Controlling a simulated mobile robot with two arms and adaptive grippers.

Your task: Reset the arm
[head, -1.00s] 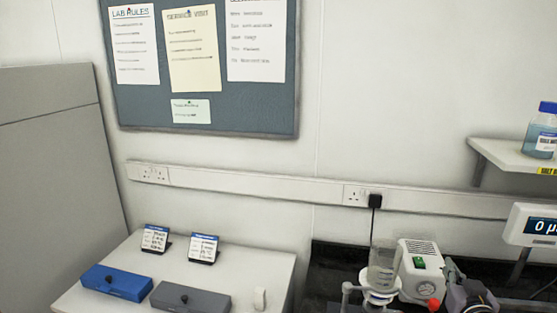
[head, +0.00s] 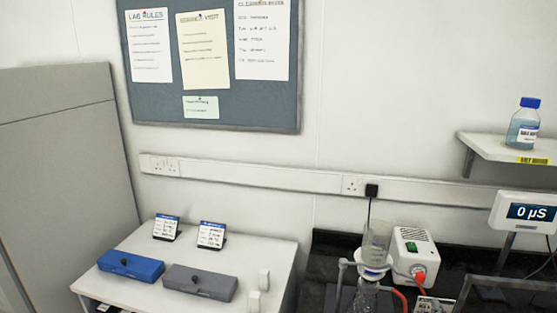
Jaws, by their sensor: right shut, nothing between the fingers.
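Neither of my grippers can be made out in the head view now. The bench area at the lower right shows a clear glass vessel (head: 376,242) held upright in a white stand, with a flask (head: 366,295) below it, partly cut off by the bottom edge.
A white side table (head: 255,250) holds a blue case (head: 131,265), a grey case (head: 200,282) and two label cards. A meter (head: 526,212) and a shelf (head: 505,148) with a blue-capped bottle (head: 523,122) are at right. A dark-framed item (head: 515,284) lies on the black bench.

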